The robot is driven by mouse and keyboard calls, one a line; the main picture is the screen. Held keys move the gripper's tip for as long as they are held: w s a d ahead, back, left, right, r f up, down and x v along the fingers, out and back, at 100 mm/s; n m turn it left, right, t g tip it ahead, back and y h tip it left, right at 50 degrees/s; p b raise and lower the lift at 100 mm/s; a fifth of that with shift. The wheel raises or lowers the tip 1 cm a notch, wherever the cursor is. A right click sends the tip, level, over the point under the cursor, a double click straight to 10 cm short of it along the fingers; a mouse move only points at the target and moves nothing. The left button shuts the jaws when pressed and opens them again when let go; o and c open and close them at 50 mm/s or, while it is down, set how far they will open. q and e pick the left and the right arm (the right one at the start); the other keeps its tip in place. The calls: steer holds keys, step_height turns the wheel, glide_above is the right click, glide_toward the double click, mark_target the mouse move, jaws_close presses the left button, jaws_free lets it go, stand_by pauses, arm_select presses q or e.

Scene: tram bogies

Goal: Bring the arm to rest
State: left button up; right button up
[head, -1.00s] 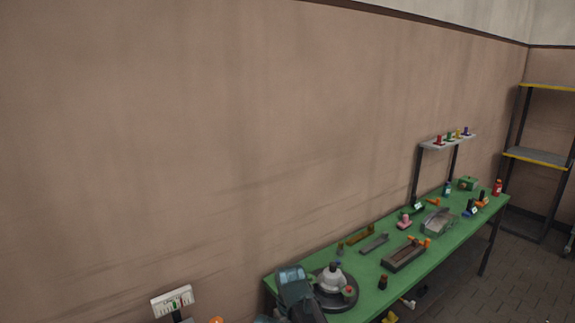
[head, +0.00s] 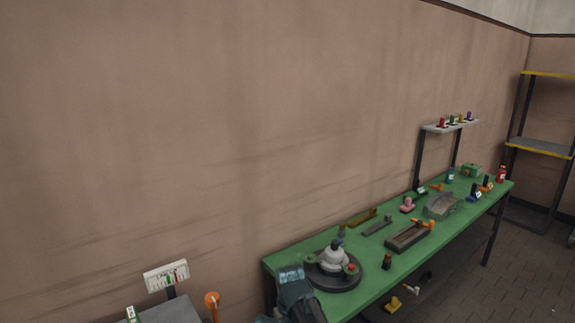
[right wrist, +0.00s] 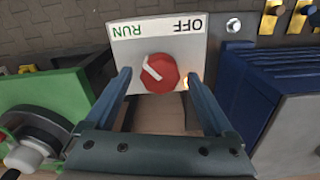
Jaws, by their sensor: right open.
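My right gripper (right wrist: 159,77) is open in the right wrist view. Its two dark blue fingers stand on either side of a red round knob (right wrist: 163,74), with a gap on each side. The knob sits on a light grey panel (right wrist: 200,50) lettered RUN and OFF, seen upside down. Its white mark slants toward the upper left, on the RUN side. A dark teal part of my arm shows at the bottom of the head view, in front of the green bench. My left gripper is not in view.
In the head view the long green bench (head: 345,302) carries a round turntable (head: 335,276) and several parts.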

steer(key=m, duration=0.4)
steer(key=shift+r, duration=0.1)
steer(key=shift+m, duration=1.7)
steer(key=shift+s, duration=0.1)
